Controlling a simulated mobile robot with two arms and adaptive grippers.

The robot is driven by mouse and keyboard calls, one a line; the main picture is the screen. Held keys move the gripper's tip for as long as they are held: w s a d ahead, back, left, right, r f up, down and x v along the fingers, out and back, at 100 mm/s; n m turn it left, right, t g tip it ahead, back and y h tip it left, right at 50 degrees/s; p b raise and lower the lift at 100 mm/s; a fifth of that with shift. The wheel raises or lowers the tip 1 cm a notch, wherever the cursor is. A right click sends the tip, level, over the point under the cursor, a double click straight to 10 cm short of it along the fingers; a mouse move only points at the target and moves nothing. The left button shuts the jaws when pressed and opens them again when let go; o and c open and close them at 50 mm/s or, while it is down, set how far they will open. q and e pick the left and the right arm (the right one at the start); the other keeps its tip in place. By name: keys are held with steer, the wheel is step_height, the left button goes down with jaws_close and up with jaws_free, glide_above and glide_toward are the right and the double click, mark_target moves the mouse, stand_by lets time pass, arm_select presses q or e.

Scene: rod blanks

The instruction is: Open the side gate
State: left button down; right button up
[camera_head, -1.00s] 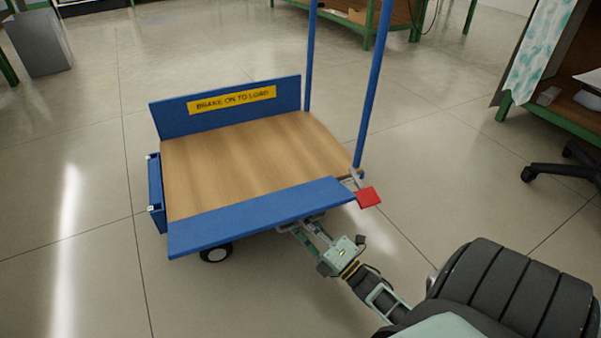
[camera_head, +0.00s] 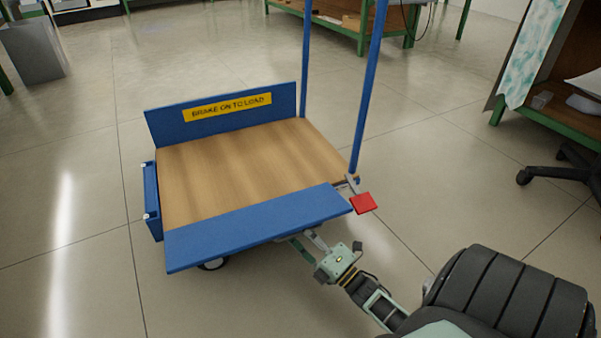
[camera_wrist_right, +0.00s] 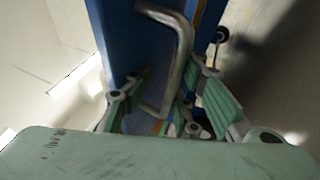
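The cart's near side gate (camera_head: 258,228) is a plain blue panel, tilted outward from the near edge of the wooden deck. My right gripper (camera_head: 308,243) reaches in low from the right, with its fingertips hidden under the gate's outer edge. In the right wrist view, a bent grey metal handle (camera_wrist_right: 181,62) on the blue panel (camera_wrist_right: 133,45) stands between the fingers of my right gripper (camera_wrist_right: 170,90). The fingers look apart, with the handle between them; firm contact is not clear. My left gripper is not in view.
The wooden deck (camera_head: 245,165) is empty. The far panel (camera_head: 222,115) stands upright with a "BRAKE ON TO LOAD" label. A red plate (camera_head: 363,203) sits at the cart's right corner, beside a blue post (camera_head: 368,90). An office chair (camera_head: 560,172) stands at right.

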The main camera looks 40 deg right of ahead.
steer(key=shift+r, duration=0.15)
steer(key=v, duration=1.2)
steer(key=shift+c, duration=0.6)
